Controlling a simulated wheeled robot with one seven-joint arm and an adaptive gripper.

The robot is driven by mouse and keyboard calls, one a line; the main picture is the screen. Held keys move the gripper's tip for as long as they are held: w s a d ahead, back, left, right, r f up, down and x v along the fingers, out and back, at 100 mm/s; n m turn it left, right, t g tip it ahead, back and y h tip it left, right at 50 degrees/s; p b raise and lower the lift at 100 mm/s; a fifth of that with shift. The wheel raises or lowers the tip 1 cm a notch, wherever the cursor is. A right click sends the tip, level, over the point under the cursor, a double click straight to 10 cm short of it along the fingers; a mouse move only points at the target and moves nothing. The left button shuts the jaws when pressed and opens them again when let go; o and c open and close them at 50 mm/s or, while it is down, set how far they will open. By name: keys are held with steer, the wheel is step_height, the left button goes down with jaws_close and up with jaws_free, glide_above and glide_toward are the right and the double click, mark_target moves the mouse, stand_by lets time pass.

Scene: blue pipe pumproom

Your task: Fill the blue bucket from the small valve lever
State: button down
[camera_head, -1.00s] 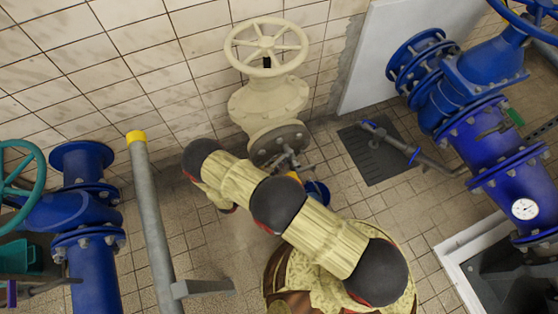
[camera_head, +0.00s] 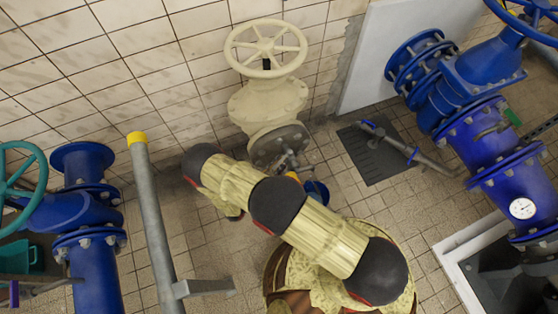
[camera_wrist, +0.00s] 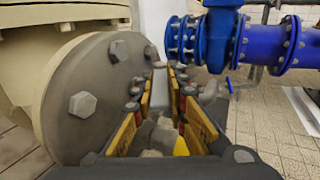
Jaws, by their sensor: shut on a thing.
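The blue bucket (camera_head: 319,191) stands on the floor under the cream valve, mostly hidden behind my arm in the head view. A small grey tap with its lever (camera_head: 290,160) sits at the dark round flange (camera_head: 279,146) below that valve. In the wrist view the flange (camera_wrist: 95,95) fills the left, close beside my gripper (camera_wrist: 166,82). Its two yellow-padded fingers are around a small grey part, which I take to be the small valve lever (camera_wrist: 157,134); the grip itself is partly hidden. A bit of yellow shows beside it. Water is not visible.
The cream valve with its handwheel (camera_head: 266,48) stands against the tiled wall. A grey post (camera_head: 152,215) rises at left, near blue pipework (camera_head: 90,265). Large blue pipes (camera_head: 490,140) and a floor grate (camera_head: 375,153) are at right.

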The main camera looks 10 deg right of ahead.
steer(key=c, duration=1.8)
jaws_free()
steer(key=shift+o, duration=0.2)
steer(key=shift+s+a, duration=0.1)
steer(key=v, duration=1.1)
steer(key=shift+s+a, duration=0.25)
